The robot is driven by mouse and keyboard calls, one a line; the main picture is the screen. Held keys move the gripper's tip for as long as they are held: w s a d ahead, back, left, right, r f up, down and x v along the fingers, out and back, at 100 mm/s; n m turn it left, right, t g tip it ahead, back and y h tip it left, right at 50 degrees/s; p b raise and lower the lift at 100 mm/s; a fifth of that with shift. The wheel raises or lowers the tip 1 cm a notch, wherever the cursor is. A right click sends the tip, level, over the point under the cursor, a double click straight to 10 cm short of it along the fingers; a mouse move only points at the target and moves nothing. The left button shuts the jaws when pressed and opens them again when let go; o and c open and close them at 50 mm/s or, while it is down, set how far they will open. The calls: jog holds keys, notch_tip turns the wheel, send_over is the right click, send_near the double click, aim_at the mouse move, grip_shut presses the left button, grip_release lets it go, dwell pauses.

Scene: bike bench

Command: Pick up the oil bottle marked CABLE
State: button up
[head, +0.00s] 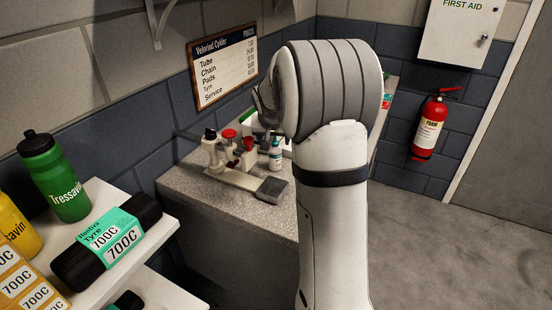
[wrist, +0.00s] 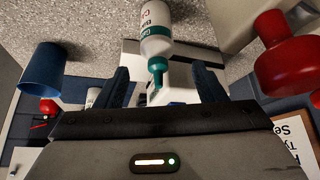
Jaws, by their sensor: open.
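A small white bottle with a teal cap and nozzle (head: 275,155) stands on the speckled bench. In the wrist view the bottle (wrist: 156,22) appears upside down, its nozzle pointing between my fingers. Its label is cut off at the top edge, so I cannot read the marking. My gripper (wrist: 163,75) is open, with one dark finger on each side of the nozzle tip and nothing visibly held. In the head view my arm hides most of the gripper; only dark finger parts (head: 263,108) show, above the bench items.
Red knobs (head: 229,133) on a pale fixture (head: 235,178) stand left of the bottle; one red knob (wrist: 285,42) is close at right in the wrist view. A blue cup-like object (wrist: 43,68) is at left. A shelf (head: 125,238) holds a green bottle (head: 55,180) and tyre packs.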

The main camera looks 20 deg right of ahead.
aim_at(275, 147)
jog(key=x, duration=0.6)
jog(key=shift+d+f+p, duration=0.1)
jog(key=shift+f+p, duration=0.05)
jog(key=shift+p, duration=0.25)
jog(key=c, duration=1.1)
